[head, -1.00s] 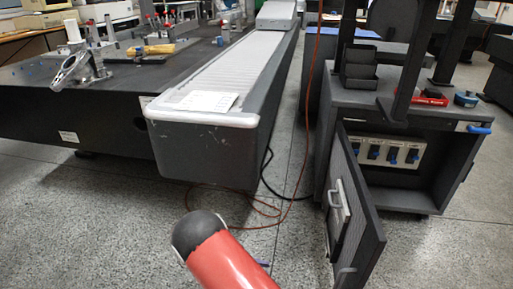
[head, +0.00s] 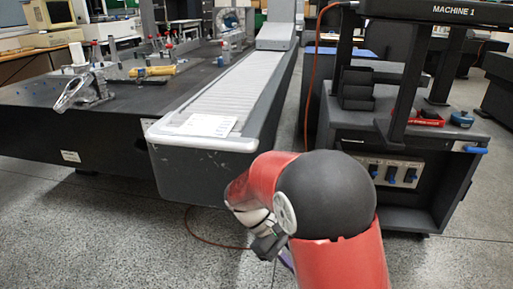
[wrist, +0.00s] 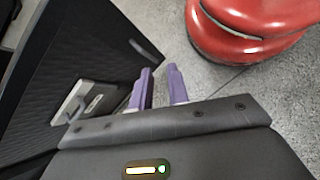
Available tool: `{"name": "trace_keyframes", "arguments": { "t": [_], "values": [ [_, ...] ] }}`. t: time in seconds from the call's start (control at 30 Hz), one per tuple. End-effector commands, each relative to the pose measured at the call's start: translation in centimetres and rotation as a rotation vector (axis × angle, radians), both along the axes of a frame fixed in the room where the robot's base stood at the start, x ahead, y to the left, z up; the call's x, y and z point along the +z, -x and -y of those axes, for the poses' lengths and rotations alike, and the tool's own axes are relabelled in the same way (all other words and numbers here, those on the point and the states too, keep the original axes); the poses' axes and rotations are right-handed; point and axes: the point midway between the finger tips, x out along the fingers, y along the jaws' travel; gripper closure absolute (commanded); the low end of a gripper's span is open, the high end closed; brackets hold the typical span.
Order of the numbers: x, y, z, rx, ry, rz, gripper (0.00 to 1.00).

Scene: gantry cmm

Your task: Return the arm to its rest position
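My gripper (wrist: 160,70) shows in the wrist view with two purple fingers. They stand a little apart with bare floor between them, so it is open and holds nothing. In the head view my red and black arm is folded at lower centre, in front of the cabinet, and hides most of the gripper. In the wrist view a dark panel with a handle, apparently the cabinet door (wrist: 105,50), is close to the left of the fingers. I cannot tell the exact gap between them.
The cabinet (head: 455,165) stands at right, its lower bay open with blue switches (head: 391,174) inside. The dark gantry table (head: 60,125) and grey guideway (head: 200,160) are at left. An orange cable (head: 305,100) runs to the floor. Grey floor is clear at lower left.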

Motion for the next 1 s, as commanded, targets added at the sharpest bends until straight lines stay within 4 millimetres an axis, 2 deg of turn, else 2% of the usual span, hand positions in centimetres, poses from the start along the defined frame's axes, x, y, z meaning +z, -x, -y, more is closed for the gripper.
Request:
{"name": "trace_keyframes", "arguments": {
  "t": [0.03, 0.1, 0.3, 0.5, 0.7, 0.83, 1.0],
  "values": [
    [2.0, 0.7, 0.9, -0.047, -0.058, 0.064, 0.83],
    [3.9, 1.8, 1.8, -0.108, -0.131, 0.145, 0.83],
    [8.7, 5.1, 3.9, -0.279, -0.323, 0.396, 0.83],
    [12.6, 8.6, 5.4, -0.443, -0.486, 0.665, 0.83],
    [15.1, 11.7, 6.1, -0.577, -0.615, 0.919, 0.83],
    [16.0, 12.8, 6.3, -0.629, -0.664, 1.027, 0.83],
    [16.3, 13.4, 6.4, -0.655, -0.688, 1.083, 0.83]
  ]
}}
